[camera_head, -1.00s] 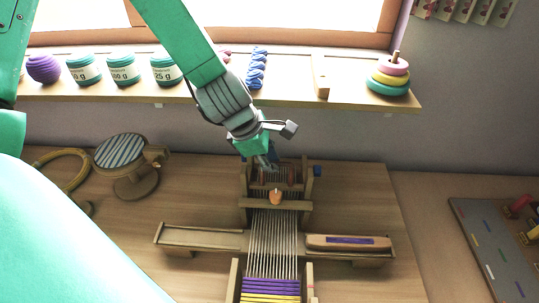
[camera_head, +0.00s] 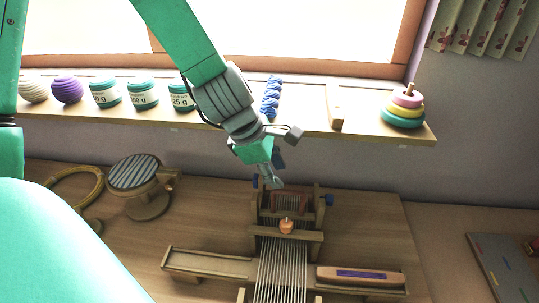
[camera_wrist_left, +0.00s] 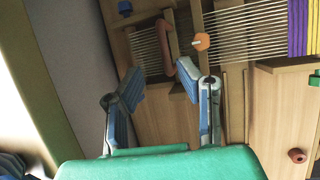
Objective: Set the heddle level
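The wooden loom (camera_head: 318,237) stands on the table with pale warp threads (camera_head: 282,270) running toward me. A reddish-brown bar, apparently the heddle (camera_head: 290,203), lies across its far part; it also shows in the left wrist view (camera_wrist_left: 166,45). Its exact tilt is hard to tell. An orange knob (camera_head: 286,226) sits in front of it, also in the left wrist view (camera_wrist_left: 201,41). My left gripper (camera_head: 273,182) is at the loom's far left corner, above it. In the left wrist view its blue-padded fingers (camera_wrist_left: 148,82) are apart, with nothing held between them. My right gripper is out of view.
A shuttle (camera_head: 360,276) lies on the loom's right side tray; the left tray (camera_head: 208,263) looks empty. A striped round stand (camera_head: 137,172) and a yellow hoop (camera_head: 78,187) are left. The shelf (camera_head: 352,128) behind holds jars and stacked rings (camera_head: 403,106).

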